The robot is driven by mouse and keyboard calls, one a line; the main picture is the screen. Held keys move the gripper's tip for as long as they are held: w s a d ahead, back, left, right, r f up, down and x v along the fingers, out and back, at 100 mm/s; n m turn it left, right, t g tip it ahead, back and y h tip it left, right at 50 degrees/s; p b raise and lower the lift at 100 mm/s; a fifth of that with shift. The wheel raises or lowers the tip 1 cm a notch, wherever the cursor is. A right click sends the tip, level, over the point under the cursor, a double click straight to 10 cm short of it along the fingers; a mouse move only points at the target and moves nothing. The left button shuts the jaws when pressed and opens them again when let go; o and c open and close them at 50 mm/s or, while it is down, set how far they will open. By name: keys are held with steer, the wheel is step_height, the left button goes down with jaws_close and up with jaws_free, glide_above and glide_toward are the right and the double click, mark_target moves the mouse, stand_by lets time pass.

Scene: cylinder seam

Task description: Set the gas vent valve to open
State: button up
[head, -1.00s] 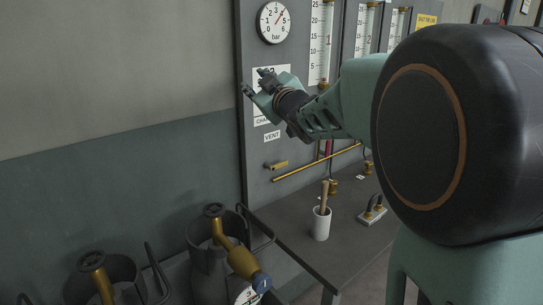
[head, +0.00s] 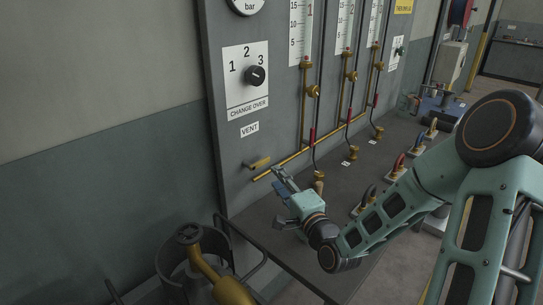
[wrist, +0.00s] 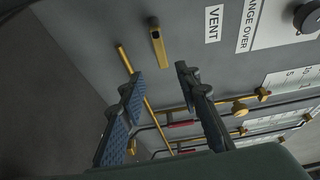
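The gas vent valve is a short brass lever (head: 259,162) on the grey panel, just under the VENT label (head: 250,129). It lies roughly level along the panel in the head view. In the wrist view the lever (wrist: 158,46) shows whole, ahead of the fingertips and between their lines. My gripper (head: 279,180) is to the right of and below the lever, apart from it. The wrist view shows my gripper (wrist: 160,76) open, with nothing between its fingers.
A brass pipe (head: 295,157) runs along the panel close to my gripper, its end just below the lever. The change-over knob (head: 255,76) is above. Dark bench (head: 250,222) lies below. A cylinder with a brass fitting (head: 201,262) stands at lower left.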

mark_target(266, 162)
steer(key=shift+m, duration=0.3)
steer(key=p+x, duration=0.1)
steer(key=x, duration=0.9)
steer(key=shift+w+r, duration=0.15)
steer(key=shift+w, duration=0.2)
jaws_close()
